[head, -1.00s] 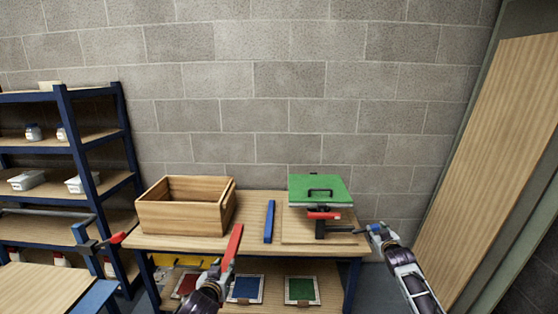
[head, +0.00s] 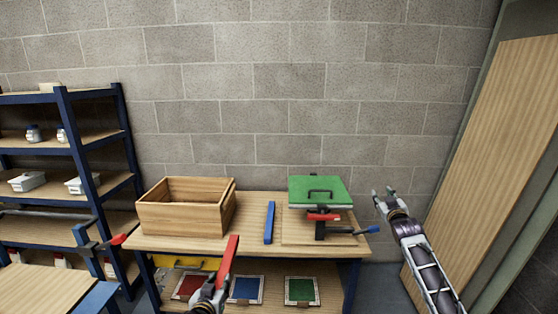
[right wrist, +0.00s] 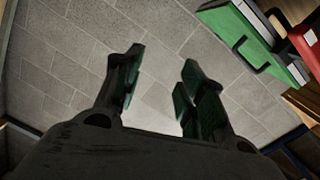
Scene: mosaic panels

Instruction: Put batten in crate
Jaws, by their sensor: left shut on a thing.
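A red batten (head: 228,262) stands tilted up in front of the workbench's front edge. My left gripper (head: 213,287) is shut on its lower end. The open wooden crate (head: 180,218) sits on the left of the bench, beyond and left of the batten. A blue batten (head: 269,222) lies flat on the bench, right of the crate. My right gripper (head: 384,195) is open and empty, right of the bench. Its spread fingers show in the right wrist view (right wrist: 155,90) with nothing between them.
A shelf rack (head: 75,150) stands left. Coloured panels (head: 300,289) sit below the benchtop. Bench space shows before the crate.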

